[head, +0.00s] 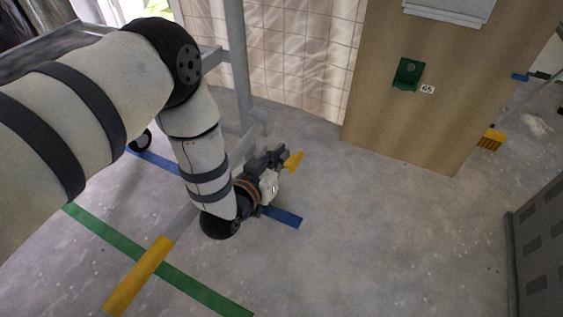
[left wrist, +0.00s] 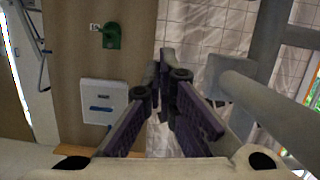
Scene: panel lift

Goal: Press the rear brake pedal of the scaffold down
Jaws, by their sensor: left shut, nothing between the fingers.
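The scaffold's grey metal frame (head: 235,60) stands at the upper left of the head view, partly hidden by my left arm. My left gripper (head: 280,158) is low over the floor beside the scaffold post, shut and empty. A small yellow piece (head: 294,161), perhaps the rear brake pedal, shows right at its fingertips; I cannot tell whether they touch or how far it is pressed. In the left wrist view the shut fingers (left wrist: 166,75) point toward the tiled wall, with a grey scaffold tube (left wrist: 260,100) close on the right. No pedal is clear there. My right gripper is not in view.
A wooden panel (head: 400,125) with a green fitting (head: 408,74) stands behind, right of the tiled wall (head: 300,50). A dark grey cabinet (head: 540,250) is at the right edge. Blue and green floor tape (head: 210,292) lies below. The floor at centre right is clear.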

